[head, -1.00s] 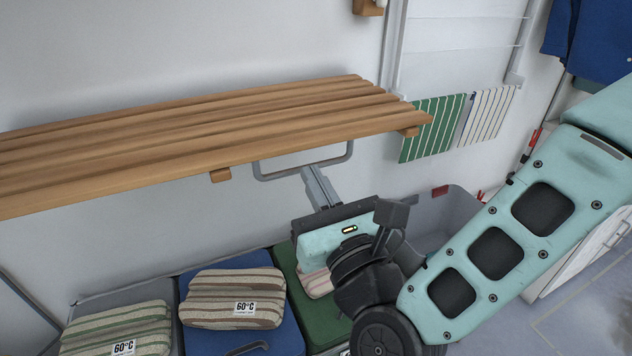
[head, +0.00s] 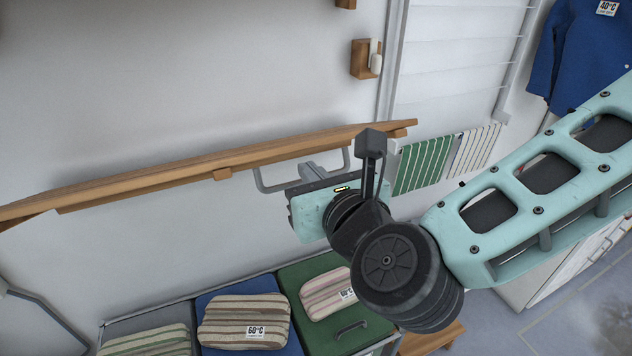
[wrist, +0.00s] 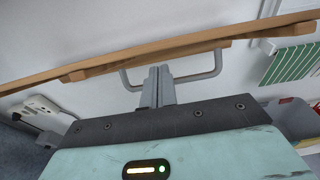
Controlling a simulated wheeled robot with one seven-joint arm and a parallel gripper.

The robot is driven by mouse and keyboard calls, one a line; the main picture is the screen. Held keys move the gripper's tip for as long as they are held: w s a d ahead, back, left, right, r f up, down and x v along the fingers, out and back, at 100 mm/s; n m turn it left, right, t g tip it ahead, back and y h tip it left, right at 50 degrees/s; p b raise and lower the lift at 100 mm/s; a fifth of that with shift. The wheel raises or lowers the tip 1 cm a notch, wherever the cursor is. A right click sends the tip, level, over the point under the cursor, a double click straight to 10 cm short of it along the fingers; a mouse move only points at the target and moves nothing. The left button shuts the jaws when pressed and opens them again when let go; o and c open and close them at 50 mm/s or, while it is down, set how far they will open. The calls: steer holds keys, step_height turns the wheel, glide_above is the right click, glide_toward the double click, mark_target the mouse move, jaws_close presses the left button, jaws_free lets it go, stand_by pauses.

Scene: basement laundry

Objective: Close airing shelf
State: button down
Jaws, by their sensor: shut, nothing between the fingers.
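The airing shelf is a slatted wooden board (head: 230,163) on the wall, seen almost edge-on in the head view; its underside edge crosses the wrist view (wrist: 190,50). A grey wire handle (head: 272,190) hangs below its edge and also shows in the wrist view (wrist: 205,76). My gripper (head: 308,168) is shut, its grey fingers (wrist: 158,78) side by side within the outline of the handle loop, just below the wood. Whether they touch the handle or board I cannot tell. My wrist hides part of the shelf's right end.
Below stand bins with blue (head: 215,344) and green (head: 313,268) lids, carrying folded striped cloths (head: 245,321). Striped towels (head: 424,165) hang on the wall rack to the right. A wooden wall bracket (head: 361,60) sits above.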

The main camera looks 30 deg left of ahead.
steer(key=w+a+r, duration=0.1)
steer(key=r, duration=0.2)
steer(key=w+a+r+p, duration=0.1)
steer(key=a+r, duration=0.1)
steer(key=r, duration=0.1)
steer(key=w+a+r+p, duration=0.1)
steer(key=w+r, duration=0.1)
steer(key=r, duration=0.2)
steer(key=shift+a, duration=0.35)
steer(key=w+a+r, duration=0.6)
steer(key=w+a, duration=0.1)
steer(key=a, duration=0.1)
steer(key=shift+r, duration=0.3)
